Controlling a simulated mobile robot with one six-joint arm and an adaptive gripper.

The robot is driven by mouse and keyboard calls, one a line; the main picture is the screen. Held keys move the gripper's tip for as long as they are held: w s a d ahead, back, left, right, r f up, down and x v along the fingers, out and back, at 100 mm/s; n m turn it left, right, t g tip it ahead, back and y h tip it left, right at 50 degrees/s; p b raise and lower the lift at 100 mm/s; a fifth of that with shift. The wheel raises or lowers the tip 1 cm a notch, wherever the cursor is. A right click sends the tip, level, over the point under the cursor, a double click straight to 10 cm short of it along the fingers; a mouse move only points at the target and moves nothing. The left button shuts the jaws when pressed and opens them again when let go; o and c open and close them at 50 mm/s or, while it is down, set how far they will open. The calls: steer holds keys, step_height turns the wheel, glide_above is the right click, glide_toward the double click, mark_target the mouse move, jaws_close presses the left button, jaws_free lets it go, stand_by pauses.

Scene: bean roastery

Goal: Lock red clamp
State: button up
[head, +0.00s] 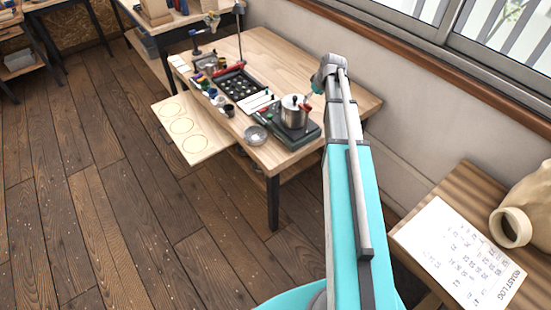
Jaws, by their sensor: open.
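A red piece (228,69) lies by the dark stand at the back of the wooden workbench (352,99); I cannot tell whether it is the red clamp or whether it is locked. A small red spot also shows beside the lidded metal pot (294,112), close to my gripper, too small to identify. My gripper (313,91) is at the far end of my arm, just behind and right of the pot. It is open, with its fingers small and partly hidden. I cannot tell whether it touches anything.
The pot stands on a dark green-grey base (305,134). A black tray (240,84), small jars and a glass bowl (256,135) crowd the bench. A pull-out board with circles (214,143) juts out left.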

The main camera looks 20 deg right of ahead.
steer(key=shift+p+v, duration=4)
steer(key=shift+v, duration=0.7)
steer(key=s+a+f+m+g+b, duration=0.1)
steer(key=s+a+f+g+b, duration=0.1)
steer(key=s+a+f+b, duration=0.5)
steer(key=s+a+f+m+g+h+b, duration=0.1)
steer(key=s+a+f+m+g+b, duration=0.1)
steer(key=s+a+f+b, duration=0.6)
steer(key=shift+s+a+f, duration=0.6)
steer(key=shift+s+a, duration=0.45)
steer(key=shift+a, duration=2.85)
steer(key=shift+s+a+m+h, duration=0.15)
steer(key=shift+s+a, duration=0.2)
steer(key=shift+s, duration=0.2)
steer(key=shift+s+a+m+h, duration=0.1)
steer(key=shift+s+a+m, duration=0.1)
steer(key=shift+s+a, duration=0.3)
steer(key=shift+s+a+m+h, duration=0.1)
steer(key=shift+s+a+m, duration=0.1)
steer(key=shift+s, duration=0.45)
